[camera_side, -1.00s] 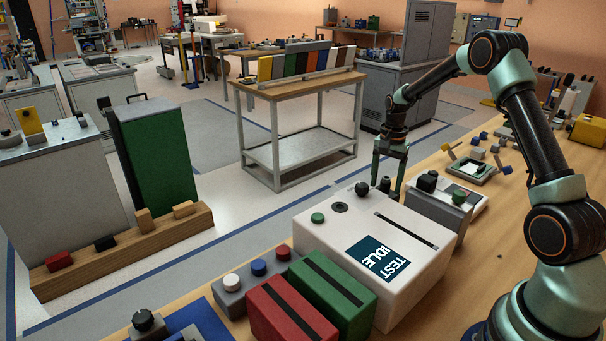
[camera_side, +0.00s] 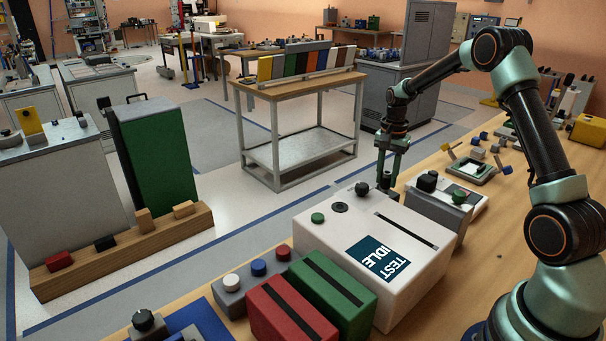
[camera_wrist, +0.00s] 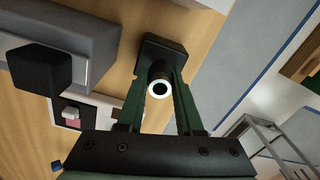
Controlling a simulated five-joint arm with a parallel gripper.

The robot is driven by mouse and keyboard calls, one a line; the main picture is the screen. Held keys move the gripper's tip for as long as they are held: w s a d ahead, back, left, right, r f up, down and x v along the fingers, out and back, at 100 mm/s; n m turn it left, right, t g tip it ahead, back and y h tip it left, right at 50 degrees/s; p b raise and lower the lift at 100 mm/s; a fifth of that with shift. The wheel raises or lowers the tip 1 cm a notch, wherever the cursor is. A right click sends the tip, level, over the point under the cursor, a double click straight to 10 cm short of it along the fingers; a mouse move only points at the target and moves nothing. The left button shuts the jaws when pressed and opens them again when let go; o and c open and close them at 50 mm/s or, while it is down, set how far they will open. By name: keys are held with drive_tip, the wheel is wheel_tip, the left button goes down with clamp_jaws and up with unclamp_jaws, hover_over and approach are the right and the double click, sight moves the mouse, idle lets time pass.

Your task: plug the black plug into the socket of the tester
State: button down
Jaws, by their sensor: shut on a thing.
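The tester (camera_side: 330,235) is a white box with a dark "TEST IDLE" display in the side view. On its top are a flat dark round opening (camera_side: 340,207), which looks like the socket, a black knob (camera_side: 362,188) and a long slot. My gripper (camera_side: 388,184) is behind the tester's far edge, and the tester partly hides its lower end. In the wrist view my gripper (camera_wrist: 161,92) has its green fingers shut on the black plug (camera_wrist: 165,52), a dark block with a white ring around a dark centre. Whether the plug still touches the bench is unclear.
A grey box (camera_side: 433,207) with a black knob (camera_side: 427,182) and a green button stands right of the tester. Green (camera_side: 335,287) and red (camera_side: 290,308) slotted blocks and a grey button box (camera_side: 250,283) stand in front. Small parts lie farther right on the bench.

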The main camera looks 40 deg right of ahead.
drive_tip(key=shift+r, duration=2.5)
drive_tip(key=shift+r, duration=0.1)
wheel_tip(320, 180, up, 13)
drive_tip(key=n, duration=0.6)
hover_over(340, 207)
wheel_tip(340, 207, down, 4)
drive_tip(key=f, duration=0.1)
drive_tip(key=shift+f, duration=0.2)
drive_tip(key=shift+f, duration=0.15)
drive_tip(key=shift+f, duration=2.65)
drive_tip(key=shift+f, duration=1.35)
